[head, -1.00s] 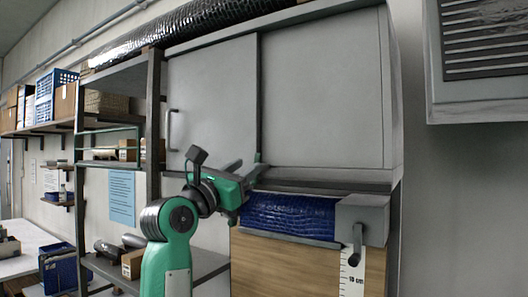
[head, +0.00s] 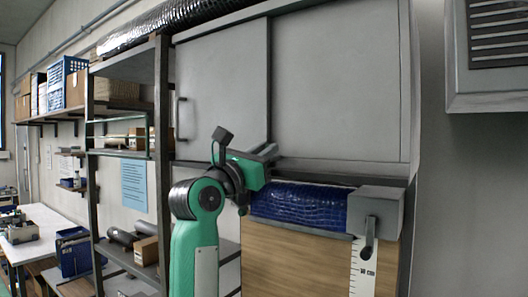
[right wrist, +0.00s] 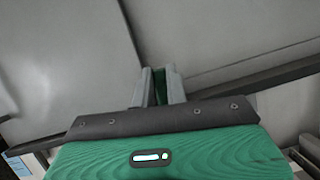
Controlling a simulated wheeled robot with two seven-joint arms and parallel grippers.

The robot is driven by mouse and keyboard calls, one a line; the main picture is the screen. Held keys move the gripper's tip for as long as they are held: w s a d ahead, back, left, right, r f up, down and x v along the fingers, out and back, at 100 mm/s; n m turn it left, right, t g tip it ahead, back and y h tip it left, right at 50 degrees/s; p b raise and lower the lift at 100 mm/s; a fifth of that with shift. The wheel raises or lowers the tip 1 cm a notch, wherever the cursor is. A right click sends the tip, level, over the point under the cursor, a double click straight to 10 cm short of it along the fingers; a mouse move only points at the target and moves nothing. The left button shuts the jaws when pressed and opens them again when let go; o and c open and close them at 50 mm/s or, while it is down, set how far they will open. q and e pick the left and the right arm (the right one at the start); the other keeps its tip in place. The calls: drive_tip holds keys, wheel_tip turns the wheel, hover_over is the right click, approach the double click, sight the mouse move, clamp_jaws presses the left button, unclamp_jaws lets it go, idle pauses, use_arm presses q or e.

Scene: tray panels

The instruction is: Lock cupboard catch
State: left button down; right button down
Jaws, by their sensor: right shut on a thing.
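The grey cupboard (head: 335,95) hangs on the wall in the middle of the head view. Its left door (head: 222,85) has a dark upright handle (head: 181,119) and meets the right panel at a vertical seam. My right gripper (head: 267,151) is at the cupboard's lower edge, at the foot of this seam. In the right wrist view my two grey fingers (right wrist: 161,86) are closed around a narrow green piece (right wrist: 160,84), which looks like the catch. The fingers hide most of it, so its position cannot be told. My left gripper is not in view.
Below the cupboard are a blue roll (head: 298,205), a grey block with a crank (head: 376,210) and a wooden panel (head: 300,255). A shelf rack (head: 163,110) stands at left. A grey vented box (head: 490,60) hangs at right.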

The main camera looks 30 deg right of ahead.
drive_tip(key=shift+n, duration=0.3)
drive_tip(key=shift+w+a+n+t, duration=0.1)
drive_tip(key=shift+w+n+t, duration=0.1)
drive_tip(key=shift+n+t, duration=0.35)
drive_tip(key=shift+w+a+n+t, duration=0.1)
drive_tip(key=shift+w+n+t, duration=0.15)
drive_tip(key=shift+n, duration=0.5)
drive_tip(key=c, duration=1.4)
unclamp_jaws()
drive_tip(key=shift+f, duration=0.1)
